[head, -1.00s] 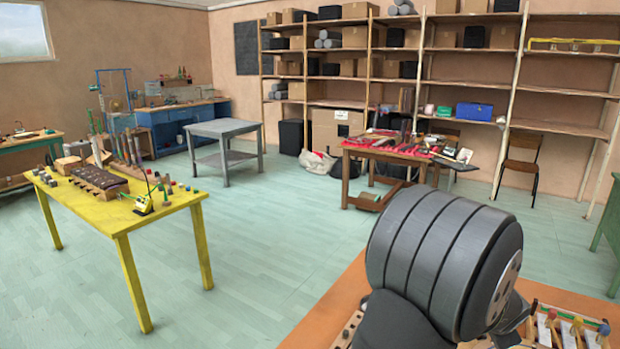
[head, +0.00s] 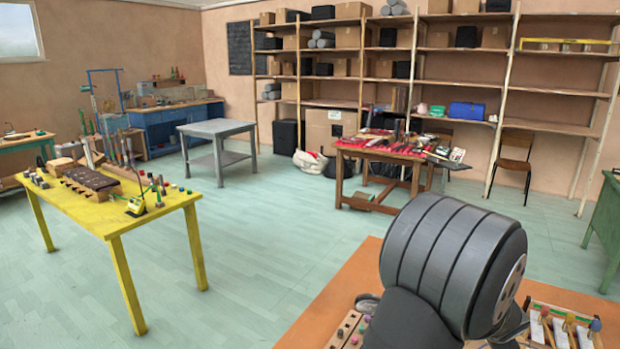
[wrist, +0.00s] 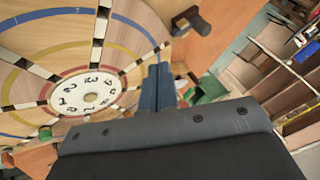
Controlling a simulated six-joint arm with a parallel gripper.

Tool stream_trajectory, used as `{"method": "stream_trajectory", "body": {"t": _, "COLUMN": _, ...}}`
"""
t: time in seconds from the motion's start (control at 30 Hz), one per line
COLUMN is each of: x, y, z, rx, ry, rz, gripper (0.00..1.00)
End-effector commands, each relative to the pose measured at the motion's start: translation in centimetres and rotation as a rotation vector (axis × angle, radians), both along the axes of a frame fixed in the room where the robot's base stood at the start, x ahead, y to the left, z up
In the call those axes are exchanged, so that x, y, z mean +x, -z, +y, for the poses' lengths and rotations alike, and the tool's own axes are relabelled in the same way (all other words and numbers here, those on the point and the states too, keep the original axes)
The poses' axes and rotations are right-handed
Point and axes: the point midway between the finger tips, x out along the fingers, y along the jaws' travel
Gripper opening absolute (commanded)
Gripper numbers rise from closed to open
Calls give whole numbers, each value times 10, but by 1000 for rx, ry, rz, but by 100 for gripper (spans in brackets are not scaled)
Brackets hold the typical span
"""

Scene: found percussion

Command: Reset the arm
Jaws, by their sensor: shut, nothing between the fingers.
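My gripper (wrist: 158,88) shows in the wrist view as two blue-grey fingers pressed together, with nothing between them. It is raised near a large round wooden board (wrist: 125,40) with coloured rings, dark-and-light spokes and a white numbered centre (wrist: 88,95). The board fills the left of that view. I cannot tell the gap between the fingers and the board. In the head view my dark grey arm covers the lower right, and the gripper is hidden.
My arm stands over an orange table (head: 312,318). A board with small knobs (head: 350,330) is left of the arm, and a wooden tray of coloured pieces (head: 560,328) is right. A yellow table (head: 155,222) with instruments stands left. Open floor (head: 260,260) lies between.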

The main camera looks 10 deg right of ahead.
Motion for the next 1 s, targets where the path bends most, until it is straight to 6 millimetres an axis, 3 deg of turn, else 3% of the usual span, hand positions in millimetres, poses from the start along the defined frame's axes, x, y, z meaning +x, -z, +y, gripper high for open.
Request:
{"method": "stream_trajectory", "body": {"t": 0.3, "x": -19, "y": -40, "z": 22, "rx": -4, "ry": 1, "rz": -1, "gripper": 0}}
{"method": "stream_trajectory", "body": {"t": 1.0, "x": 55, "y": -57, "z": 87, "rx": -103, "ry": -800, "rz": 340, "gripper": 0}}
